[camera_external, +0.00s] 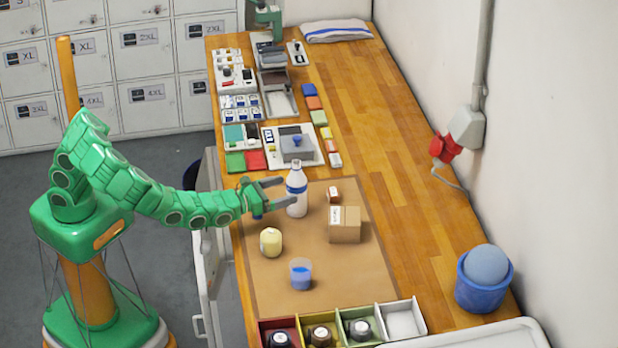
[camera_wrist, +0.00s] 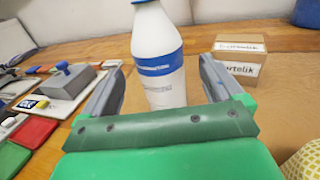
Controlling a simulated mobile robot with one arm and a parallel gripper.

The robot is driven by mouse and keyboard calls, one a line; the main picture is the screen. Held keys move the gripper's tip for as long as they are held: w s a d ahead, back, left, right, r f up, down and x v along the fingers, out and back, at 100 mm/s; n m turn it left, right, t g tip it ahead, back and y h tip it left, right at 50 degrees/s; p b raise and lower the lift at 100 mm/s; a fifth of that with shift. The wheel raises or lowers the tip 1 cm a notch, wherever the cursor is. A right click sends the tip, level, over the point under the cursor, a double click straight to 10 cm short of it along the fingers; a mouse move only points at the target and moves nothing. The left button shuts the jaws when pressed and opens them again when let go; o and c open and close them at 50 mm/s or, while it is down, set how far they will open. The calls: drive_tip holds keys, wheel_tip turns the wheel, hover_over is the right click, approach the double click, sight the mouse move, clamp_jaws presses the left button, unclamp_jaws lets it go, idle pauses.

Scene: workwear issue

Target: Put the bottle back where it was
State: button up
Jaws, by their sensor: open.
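The white bottle with a blue band (camera_external: 297,192) stands upright on the brown mat (camera_external: 280,270) on the bench. My gripper (camera_external: 275,194) is open, with its fingers reaching toward the bottle from the left. In the wrist view the bottle (camera_wrist: 160,60) shows ahead between the two open fingers (camera_wrist: 158,88). I cannot tell whether either finger touches it. The bottle's base is partly hidden behind the gripper in the wrist view.
A cardboard box (camera_external: 345,226), a small box (camera_external: 334,194), a yellow jar (camera_external: 271,241) and a blue cup (camera_external: 301,272) stand on the mat. Stamp trays (camera_external: 308,157) lie behind; coloured bins (camera_external: 361,338) stand in front.

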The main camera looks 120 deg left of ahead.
drive_tip(key=shift+v, duration=2.5)
drive_tip(key=shift+r, duration=0.1)
